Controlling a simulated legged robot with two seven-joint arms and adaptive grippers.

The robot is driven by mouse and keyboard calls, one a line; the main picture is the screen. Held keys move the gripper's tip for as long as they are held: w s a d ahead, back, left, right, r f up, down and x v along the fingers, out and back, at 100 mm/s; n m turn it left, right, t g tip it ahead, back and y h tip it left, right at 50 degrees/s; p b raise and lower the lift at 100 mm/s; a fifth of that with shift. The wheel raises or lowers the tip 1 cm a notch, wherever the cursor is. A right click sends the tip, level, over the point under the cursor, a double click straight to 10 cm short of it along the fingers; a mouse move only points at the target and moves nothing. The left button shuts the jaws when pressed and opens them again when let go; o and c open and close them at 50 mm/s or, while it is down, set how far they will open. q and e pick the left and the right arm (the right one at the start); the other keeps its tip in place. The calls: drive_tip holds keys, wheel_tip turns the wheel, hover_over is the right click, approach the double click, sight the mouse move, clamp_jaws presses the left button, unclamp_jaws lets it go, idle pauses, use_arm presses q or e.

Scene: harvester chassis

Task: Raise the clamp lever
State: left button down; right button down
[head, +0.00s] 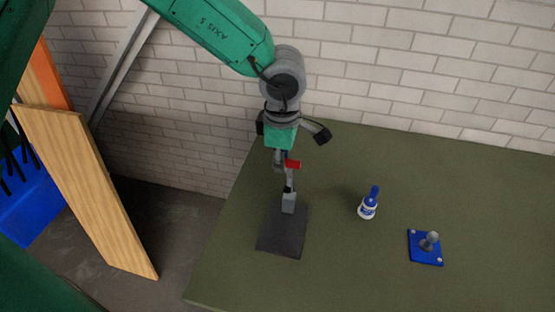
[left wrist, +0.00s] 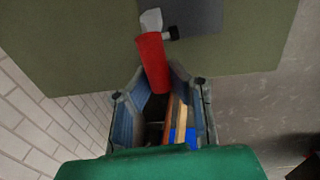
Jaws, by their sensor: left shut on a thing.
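The clamp stands on a dark square base plate (head: 283,236) on the green table, with a grey block (head: 289,203) near the plate's far edge. Its red lever handle (head: 293,164) shows above the block, at the left gripper. My left gripper (head: 282,160) reaches down from above and is shut on the red handle. In the left wrist view the red handle (left wrist: 152,60) runs in between the two fingers (left wrist: 160,88), which hide its end. The lever's exact angle is hard to tell. My right gripper is not in view.
A white bottle with a blue cap (head: 368,205) stands right of the clamp. Further right is a blue plate with a grey post (head: 427,246). A brick wall (head: 420,70) runs behind the table. A wooden board (head: 90,190) and a blue bin (head: 30,200) are at left.

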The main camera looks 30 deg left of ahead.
use_arm(q)
drive_tip(key=shift+w+d+r, duration=0.3)
drive_tip(key=shift+w+r, duration=0.3)
drive_tip(key=c, duration=1.4)
unclamp_jaws()
drive_tip(key=shift+c, duration=0.2)
drive_tip(key=shift+d+f, duration=0.15)
drive_tip(key=shift+d, duration=0.25)
drive_tip(key=shift+s, duration=0.1)
drive_tip(key=shift+r, duration=0.45)
drive_tip(key=r, duration=0.6)
drive_tip(key=shift+s+a+r, duration=0.25)
drive_tip(key=shift+a, duration=0.1)
drive_tip(key=r, duration=0.1)
drive_tip(key=d+r, duration=0.1)
drive_tip(key=r, duration=0.2)
drive_tip(key=shift+s+d+r, duration=0.2)
drive_tip(key=shift+d+r, duration=0.05)
drive_tip(key=shift+d, duration=0.05)
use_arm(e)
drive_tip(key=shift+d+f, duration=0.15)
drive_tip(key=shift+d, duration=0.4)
